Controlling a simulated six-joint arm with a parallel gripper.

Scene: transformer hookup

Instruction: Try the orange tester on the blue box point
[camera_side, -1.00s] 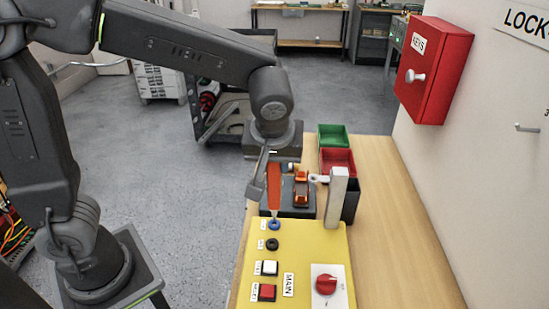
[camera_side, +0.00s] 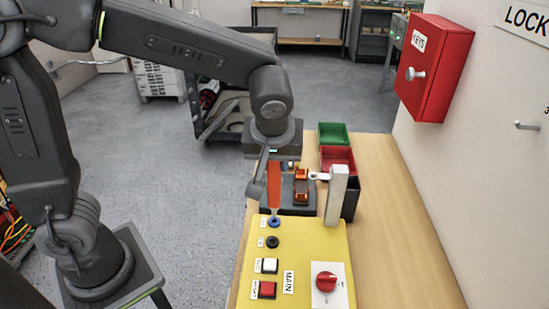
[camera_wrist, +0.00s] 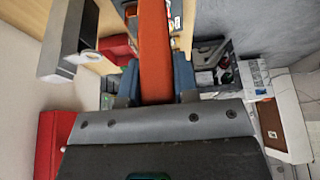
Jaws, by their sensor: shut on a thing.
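My gripper (camera_side: 266,178) is shut on the orange tester (camera_side: 274,185) and holds it upright, pointing down, above the far left part of the yellow box (camera_side: 315,252). The tester's thin tip reaches down to the blue point (camera_side: 274,222), a round socket on the box top. I cannot tell whether the tip touches it or stands just above. In the wrist view the orange tester (camera_wrist: 154,50) runs up the picture from between my jaws, and its tip and the blue point cannot be made out.
A black socket (camera_side: 272,242), a white button (camera_side: 269,265), a red button (camera_side: 267,289) and a red knob (camera_side: 326,281) are on the box. A grey post (camera_side: 337,195) stands close on the right. Behind are an orange-and-black item (camera_side: 301,187) and red (camera_side: 338,158) and green (camera_side: 333,133) bins.

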